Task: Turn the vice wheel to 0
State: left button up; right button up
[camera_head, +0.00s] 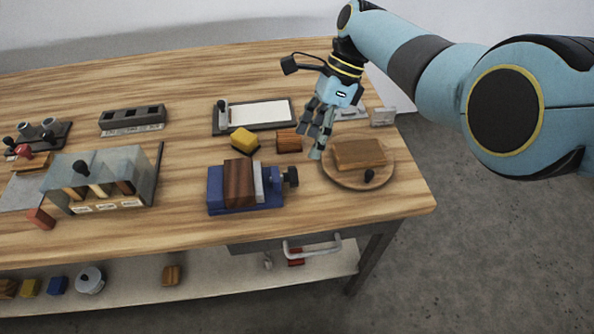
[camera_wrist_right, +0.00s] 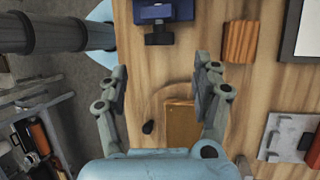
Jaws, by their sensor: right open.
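The blue vice (camera_head: 228,209) stands near the front edge of the table with a dark brown wooden block (camera_head: 239,183) between its jaws. Its black wheel (camera_head: 291,176) sticks out on the right side. No readable mark shows the wheel's setting. In the right wrist view the wheel (camera_wrist_right: 158,39) lies at the top below the blue vice (camera_wrist_right: 165,11). My right gripper (camera_head: 313,143) hangs above the table, behind and right of the wheel, apart from it. Its fingers are spread and empty, as the right wrist view (camera_wrist_right: 164,73) also shows. My left gripper is out of view.
A round wooden board (camera_head: 380,181) with a wooden block (camera_head: 359,153) and black knob (camera_head: 369,176) lies right of the vice. A small wooden block (camera_head: 289,142) and yellow block (camera_head: 244,139) lie behind it. A grey box (camera_head: 128,164) stands left.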

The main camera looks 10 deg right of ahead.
aim_at(297, 175)
jog(key=b+x, duration=0.3)
jog(key=x, duration=0.6)
jog(key=shift+f, duration=0.2)
jog(key=c, duration=1.2)
jog(key=t+p, duration=0.1)
jog(key=p, duration=0.2)
jog(key=t+p, duration=0.2)
jog(key=p, duration=0.1)
jog(key=n+t+p, duration=0.1)
jog(key=p, duration=0.2)
jog(key=shift+s+r, duration=0.25)
jog(key=shift+w+f+t, duration=0.1)
jog(key=shift+f+t, duration=0.1)
jog(key=shift+t, duration=0.5)
jog(key=o, duration=1.2)
